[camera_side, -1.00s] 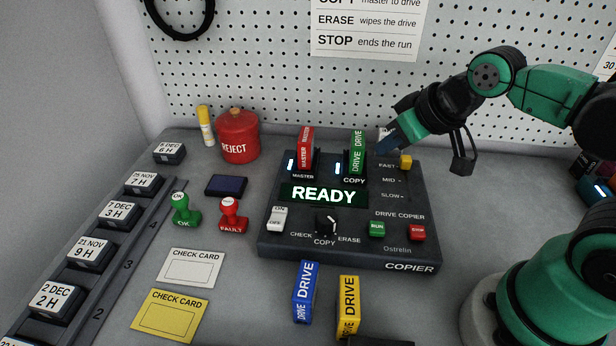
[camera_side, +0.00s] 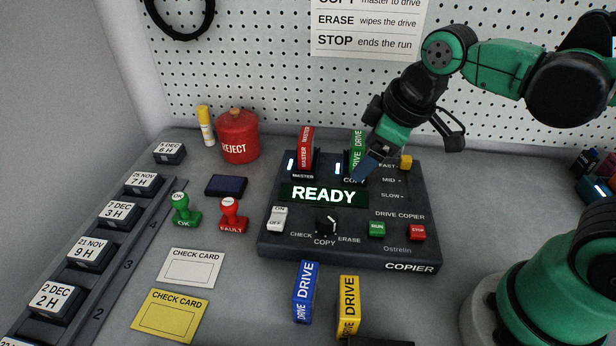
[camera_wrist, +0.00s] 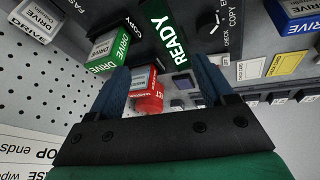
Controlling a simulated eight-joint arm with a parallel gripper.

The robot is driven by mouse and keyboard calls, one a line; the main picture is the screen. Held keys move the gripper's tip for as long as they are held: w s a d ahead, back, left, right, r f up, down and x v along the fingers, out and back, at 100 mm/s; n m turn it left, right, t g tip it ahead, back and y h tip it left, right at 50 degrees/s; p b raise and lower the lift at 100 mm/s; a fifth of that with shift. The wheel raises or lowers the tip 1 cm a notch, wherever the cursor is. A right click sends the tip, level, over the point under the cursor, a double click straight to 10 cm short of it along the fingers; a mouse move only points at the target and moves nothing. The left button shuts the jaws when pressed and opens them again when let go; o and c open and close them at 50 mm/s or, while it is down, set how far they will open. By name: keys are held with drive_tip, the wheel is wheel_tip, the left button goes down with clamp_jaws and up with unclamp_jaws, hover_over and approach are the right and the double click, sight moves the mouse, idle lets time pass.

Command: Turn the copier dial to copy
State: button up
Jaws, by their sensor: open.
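The copier (camera_side: 348,263) is a dark sloped box on the bench, with a lit READY display (camera_side: 323,194). Its black dial (camera_side: 326,225) is below the display, with CHECK on its left, COPY beneath and ERASE on its right. I cannot tell for sure which label the dial's mark points at. My gripper (camera_side: 364,170) is above the copier's back part, up and to the right of the dial, and hides part of the green drive (camera_side: 357,142). In the wrist view my gripper (camera_wrist: 163,82) is open and empty. The dial also shows there (camera_wrist: 208,24), near the top.
A red drive (camera_side: 305,148) and the green drive stand upright in the copier's slots. A rocker switch (camera_side: 277,218), a green RUN button (camera_side: 377,229) and a red STOP button (camera_side: 417,232) flank the dial. Blue (camera_side: 306,292) and yellow (camera_side: 348,306) drives lie in front.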

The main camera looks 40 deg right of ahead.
sight(328, 216)
drive_tip(key=a+f+n+g, duration=0.1)
drive_tip(key=a+n, duration=0.1)
drive_tip(key=n, duration=0.1)
drive_tip(key=a+n+g, duration=0.1)
drive_tip(key=n, duration=0.3)
drive_tip(key=w+a+f+n+g, duration=0.1)
drive_tip(key=a+n+g, duration=0.1)
drive_tip(key=n, duration=0.1)
drive_tip(key=shift+a+f+n, duration=0.3)
drive_tip(key=shift+a, duration=0.05)
drive_tip(key=shift+a+f+n+g, duration=0.3)
drive_tip(key=shift+a+f+n, duration=0.05)
drive_tip(key=shift+n, duration=0.35)
drive_tip(key=shift+f, duration=2.7)
clamp_jaws()
